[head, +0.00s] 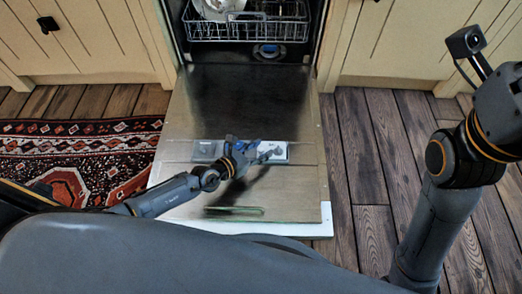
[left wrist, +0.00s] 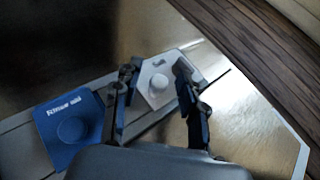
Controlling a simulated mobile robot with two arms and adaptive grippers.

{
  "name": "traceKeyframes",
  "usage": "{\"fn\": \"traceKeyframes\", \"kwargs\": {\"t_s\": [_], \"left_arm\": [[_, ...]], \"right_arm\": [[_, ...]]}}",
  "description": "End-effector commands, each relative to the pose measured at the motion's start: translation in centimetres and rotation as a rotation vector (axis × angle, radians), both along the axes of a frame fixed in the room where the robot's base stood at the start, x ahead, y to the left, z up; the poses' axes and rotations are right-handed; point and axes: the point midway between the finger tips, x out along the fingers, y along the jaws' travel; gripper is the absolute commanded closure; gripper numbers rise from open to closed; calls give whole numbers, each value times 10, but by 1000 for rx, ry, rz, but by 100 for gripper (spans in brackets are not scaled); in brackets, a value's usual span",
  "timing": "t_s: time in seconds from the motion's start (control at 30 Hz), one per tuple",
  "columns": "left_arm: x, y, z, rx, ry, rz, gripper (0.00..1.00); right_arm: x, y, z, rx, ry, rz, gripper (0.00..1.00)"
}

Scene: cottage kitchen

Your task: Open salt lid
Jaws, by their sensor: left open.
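The salt lid (left wrist: 157,84) is a white, angular cap with a round raised knob, set in the dispenser strip on the inside of the open dishwasher door. It also shows in the head view (head: 279,152), partly covered by my gripper. My left gripper (left wrist: 157,68) is open, with one finger to each side of the white lid in the left wrist view. I cannot tell whether the fingers touch it. In the head view my left gripper (head: 268,152) is over the strip. My right gripper is out of view; only the right arm shows.
A blue rinse aid lid (left wrist: 72,132) lies beside the salt lid. The metal dishwasher door (head: 250,95) lies lowered, below a rack (head: 255,27) with dishes. A patterned rug (head: 90,145) is at left; wooden floor (head: 365,150) is clear at right.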

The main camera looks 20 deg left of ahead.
Motion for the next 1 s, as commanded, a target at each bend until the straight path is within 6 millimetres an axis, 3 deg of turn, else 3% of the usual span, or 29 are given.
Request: {"fn": "traceKeyframes", "kwargs": {"t_s": [0.37,0.57,0.9,1.0], "left_arm": [[5,-3,-2,0,1,0,58],[5,-2,-2,0,1,0,99],[6,-2,2,-6,20,1,100],[7,-2,5,-15,53,1,100]], "right_arm": [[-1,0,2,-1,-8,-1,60],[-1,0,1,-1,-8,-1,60],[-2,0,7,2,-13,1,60],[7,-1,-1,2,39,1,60]]}}
